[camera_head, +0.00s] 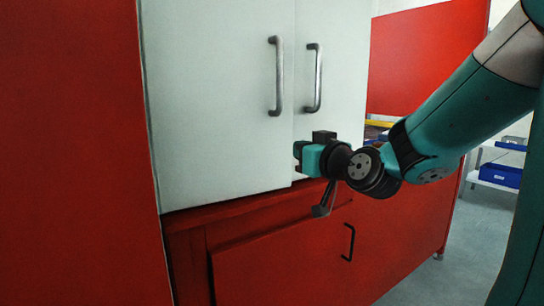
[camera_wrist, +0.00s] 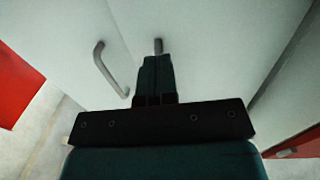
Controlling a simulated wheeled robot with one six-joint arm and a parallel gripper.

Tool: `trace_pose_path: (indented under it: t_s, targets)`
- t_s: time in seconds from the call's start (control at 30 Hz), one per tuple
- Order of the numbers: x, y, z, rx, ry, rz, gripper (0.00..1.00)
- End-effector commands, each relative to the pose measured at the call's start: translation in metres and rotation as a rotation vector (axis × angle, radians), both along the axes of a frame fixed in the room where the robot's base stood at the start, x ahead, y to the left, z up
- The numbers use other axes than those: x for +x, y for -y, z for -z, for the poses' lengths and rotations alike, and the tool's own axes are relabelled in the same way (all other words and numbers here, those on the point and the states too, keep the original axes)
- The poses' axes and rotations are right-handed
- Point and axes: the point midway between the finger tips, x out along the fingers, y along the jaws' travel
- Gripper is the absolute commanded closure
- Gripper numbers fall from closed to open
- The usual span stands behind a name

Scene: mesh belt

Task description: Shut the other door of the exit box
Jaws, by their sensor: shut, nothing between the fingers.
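The exit box shows two tall white doors in the head view. The left door (camera_head: 215,100) has a metal handle (camera_head: 275,76). The right door (camera_head: 342,60) has its handle (camera_head: 313,78) close beside the seam. I cannot tell how far either door stands from its frame. My gripper (camera_head: 298,155) is shut and empty, below the handles and in front of the right door near the seam. Contact is unclear. In the wrist view, the shut fingers (camera_wrist: 156,65) lie over white door surface, with one handle (camera_wrist: 108,68) at left and another (camera_wrist: 158,46) partly hidden behind them.
A red lower cabinet (camera_head: 285,265) with a black handle (camera_head: 349,242) is under the doors. A red panel (camera_head: 72,150) stands at far left, another (camera_head: 425,60) behind at right. Blue bins (camera_head: 500,175) sit on a rack. Grey floor (camera_head: 465,250) is free at lower right.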

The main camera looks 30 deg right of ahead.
Motion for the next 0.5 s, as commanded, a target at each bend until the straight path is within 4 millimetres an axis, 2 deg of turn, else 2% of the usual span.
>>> trace_pose_path:
  t_s: [0.07,0.5]
  targets:
    - [0.002,0.005,-0.002,-0.003,0.014,0.015,1.0]
    - [0.03,0.007,-0.008,0.002,0.009,0.015,1.0]
